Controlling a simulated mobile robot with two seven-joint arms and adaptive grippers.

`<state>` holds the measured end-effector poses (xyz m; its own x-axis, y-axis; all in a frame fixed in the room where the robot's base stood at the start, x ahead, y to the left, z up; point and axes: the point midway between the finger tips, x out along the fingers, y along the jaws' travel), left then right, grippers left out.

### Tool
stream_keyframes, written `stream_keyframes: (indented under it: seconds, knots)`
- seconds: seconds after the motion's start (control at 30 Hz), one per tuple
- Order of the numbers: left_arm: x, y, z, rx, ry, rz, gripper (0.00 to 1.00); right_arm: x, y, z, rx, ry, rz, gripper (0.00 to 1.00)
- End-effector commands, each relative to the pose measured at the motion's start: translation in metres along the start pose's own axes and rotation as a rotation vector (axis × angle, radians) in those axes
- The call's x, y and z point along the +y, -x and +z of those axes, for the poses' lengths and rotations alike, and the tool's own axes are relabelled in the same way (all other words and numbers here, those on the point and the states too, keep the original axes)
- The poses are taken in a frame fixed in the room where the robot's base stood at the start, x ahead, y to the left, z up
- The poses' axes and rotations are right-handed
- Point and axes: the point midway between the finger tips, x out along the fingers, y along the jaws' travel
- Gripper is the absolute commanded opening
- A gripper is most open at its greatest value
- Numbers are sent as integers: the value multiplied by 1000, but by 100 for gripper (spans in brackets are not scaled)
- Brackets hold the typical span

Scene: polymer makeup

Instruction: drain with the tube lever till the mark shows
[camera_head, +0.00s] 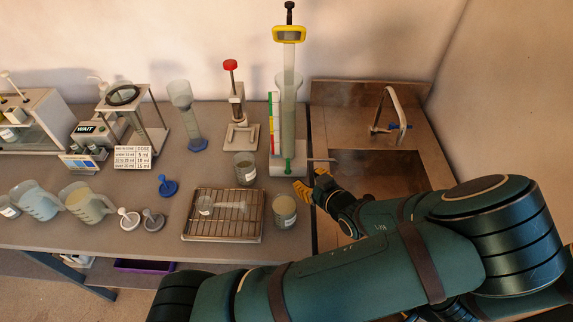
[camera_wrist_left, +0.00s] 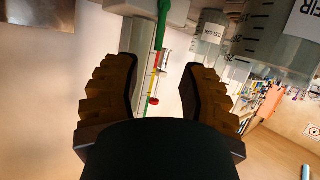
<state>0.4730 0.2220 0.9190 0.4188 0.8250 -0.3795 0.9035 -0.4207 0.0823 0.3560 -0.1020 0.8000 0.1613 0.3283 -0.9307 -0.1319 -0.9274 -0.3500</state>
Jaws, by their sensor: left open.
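The tall clear tube (camera_head: 288,120) stands upright on a white base at the right end of the bench. A strip with red, yellow and green bands (camera_head: 274,125) runs along its left side. The liquid level in the tube cannot be read. My right gripper is not in view.
A sink (camera_head: 375,172) with a tap (camera_head: 392,112) lies right of the tube.

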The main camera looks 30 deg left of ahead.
Motion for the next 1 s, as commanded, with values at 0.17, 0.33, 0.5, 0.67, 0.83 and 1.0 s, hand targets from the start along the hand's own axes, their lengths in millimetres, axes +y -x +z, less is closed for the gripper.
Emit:
stream_keyframes:
  seconds: [0.17, 0.33, 0.5, 0.67, 0.83, 1.0]
  knots:
    - [-1, -34, 2, 2, -3, -3, 42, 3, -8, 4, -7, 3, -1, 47]
    - [-2, -68, 2, 1, -3, -4, 42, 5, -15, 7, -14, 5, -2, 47]
    - [-2, -98, 2, 0, -3, -4, 42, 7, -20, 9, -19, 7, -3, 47]
    - [-1, -115, 1, -2, -3, -2, 42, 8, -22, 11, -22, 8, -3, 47]
    - [-1, -123, 0, -2, -3, -1, 42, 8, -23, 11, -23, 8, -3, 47]
    - [0, -123, 0, -1, -3, 0, 42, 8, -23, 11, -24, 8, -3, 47]
